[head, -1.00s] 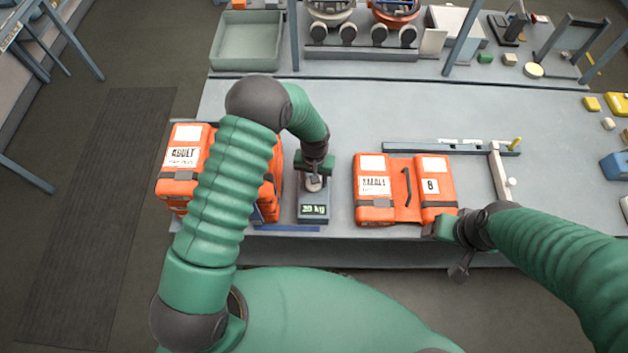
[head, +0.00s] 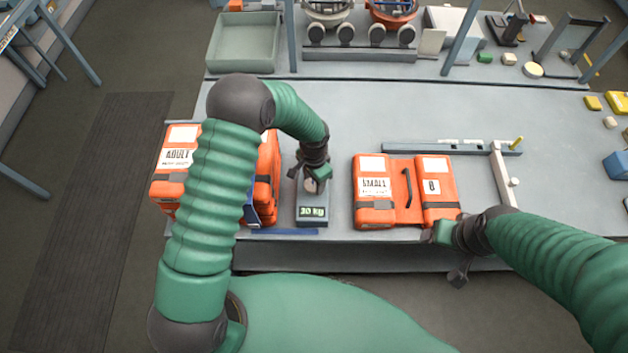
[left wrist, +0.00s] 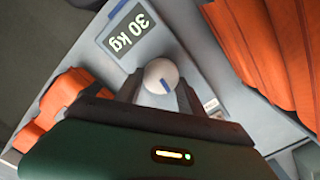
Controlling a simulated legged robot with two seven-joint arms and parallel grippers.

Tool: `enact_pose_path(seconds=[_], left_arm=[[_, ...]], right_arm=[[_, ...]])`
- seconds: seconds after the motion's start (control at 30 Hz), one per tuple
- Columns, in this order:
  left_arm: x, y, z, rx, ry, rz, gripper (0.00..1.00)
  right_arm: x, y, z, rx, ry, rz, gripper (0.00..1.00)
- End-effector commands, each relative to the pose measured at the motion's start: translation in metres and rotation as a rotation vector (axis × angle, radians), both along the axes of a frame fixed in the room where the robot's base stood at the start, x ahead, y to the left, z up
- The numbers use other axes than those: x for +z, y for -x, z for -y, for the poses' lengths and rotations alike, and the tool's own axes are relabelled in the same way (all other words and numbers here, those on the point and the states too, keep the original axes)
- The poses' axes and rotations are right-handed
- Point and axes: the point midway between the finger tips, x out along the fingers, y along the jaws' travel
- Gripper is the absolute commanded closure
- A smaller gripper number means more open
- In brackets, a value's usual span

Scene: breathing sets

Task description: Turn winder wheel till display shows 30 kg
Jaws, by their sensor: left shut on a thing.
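The winder box with its display (head: 313,212) stands near the table's front edge, and the display reads 30 kg. In the left wrist view the display (left wrist: 128,30) also reads 30 kg, upside down. In the head view my left gripper (head: 313,180) hides most of the wheel. My right gripper (head: 437,235) is at the front corner of the SMALL orange pack (head: 375,190); its finger gap is unclear.
A stack of orange ADULT packs (head: 178,158) stands left of the winder, partly behind my left arm. A grey-blue rail frame (head: 440,147) lies behind the SMALL pack. A green-grey tray (head: 243,42) is at the back left. The table's middle is bare.

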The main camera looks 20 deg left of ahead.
Motion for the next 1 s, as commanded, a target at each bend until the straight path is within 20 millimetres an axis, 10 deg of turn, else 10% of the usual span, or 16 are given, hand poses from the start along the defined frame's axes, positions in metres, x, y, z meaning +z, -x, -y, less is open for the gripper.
enact_pose_path(seconds=[0.57, 0.6, 0.73, 1.0], left_arm=[[0.0032, -0.0045, -0.0003, -0.033, 0.001, 0.012, 0.95], [0.0032, -0.0045, -0.0003, -0.033, 0.001, 0.012, 0.51], [0.0024, -0.0033, -0.0002, -0.032, 0.000, 0.009, 0.33], [0.0011, -0.0016, -0.0001, -0.032, 0.000, 0.004, 0.33]], right_arm=[[-0.0003, 0.0000, 0.0000, 0.000, 0.000, 0.000, 0.33], [-0.0003, 0.0000, 0.0000, 0.000, 0.000, 0.000, 0.33], [-0.0003, -0.0001, 0.0000, 0.000, 0.000, 0.000, 0.33], [-0.0007, 0.0000, 0.0000, 0.000, 0.000, 0.000, 0.33]])
